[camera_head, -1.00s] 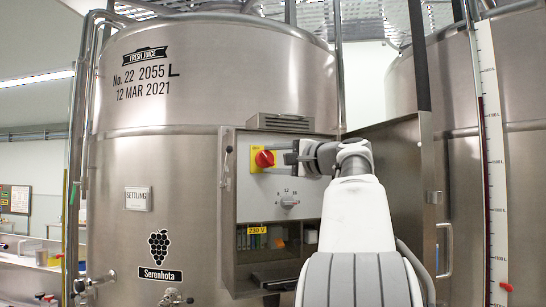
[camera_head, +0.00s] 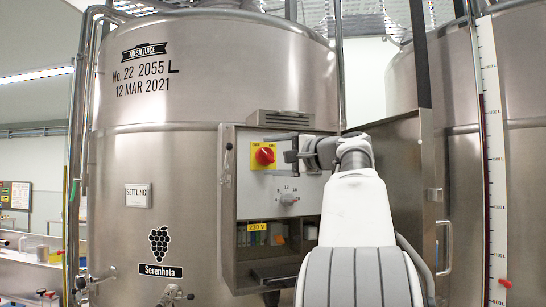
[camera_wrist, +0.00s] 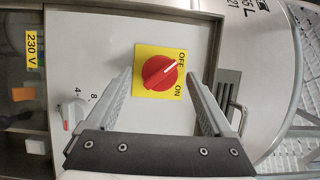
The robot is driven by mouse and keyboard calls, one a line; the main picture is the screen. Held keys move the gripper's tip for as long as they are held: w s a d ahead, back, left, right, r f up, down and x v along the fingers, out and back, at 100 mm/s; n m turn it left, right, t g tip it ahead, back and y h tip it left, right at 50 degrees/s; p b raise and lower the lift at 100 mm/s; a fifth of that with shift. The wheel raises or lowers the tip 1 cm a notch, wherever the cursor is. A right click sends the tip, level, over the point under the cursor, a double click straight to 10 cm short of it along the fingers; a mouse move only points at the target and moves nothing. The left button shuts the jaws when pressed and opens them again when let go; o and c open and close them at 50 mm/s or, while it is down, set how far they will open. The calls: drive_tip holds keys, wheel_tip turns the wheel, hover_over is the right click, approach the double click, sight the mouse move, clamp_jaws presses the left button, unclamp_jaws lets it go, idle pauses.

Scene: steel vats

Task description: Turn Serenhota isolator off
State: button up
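The Serenhota isolator is a red rotary knob (camera_head: 265,155) on a yellow plate on the grey control panel of the Serenhota vat (camera_head: 210,75). In the wrist view the knob (camera_wrist: 160,72) shows a white mark slanting toward the word OFF; ON is printed lower on the same side. My gripper (camera_head: 288,156) is just right of the knob in the head view, facing it across a small gap. In the wrist view my gripper (camera_wrist: 159,76) is open, one finger on each side of the knob, with nothing between the fingers touching it.
A grey dial (camera_head: 289,199) sits below the isolator on the panel, with a 230 V label (camera_head: 257,227) and open component bay beneath. The open cabinet door (camera_head: 405,185) stands to the right, beside my arm. Vat taps (camera_head: 172,297) stick out at lower left.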

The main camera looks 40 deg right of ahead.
drive_tip(key=s+d+b, duration=0.1)
drive_tip(key=s+b, duration=0.2)
drive_tip(key=s, duration=1.4)
drive_tip(key=shift+s+d+f+b, duration=0.15)
drive_tip(key=shift+s+d+b, duration=0.05)
drive_tip(key=shift+d+b, duration=0.1)
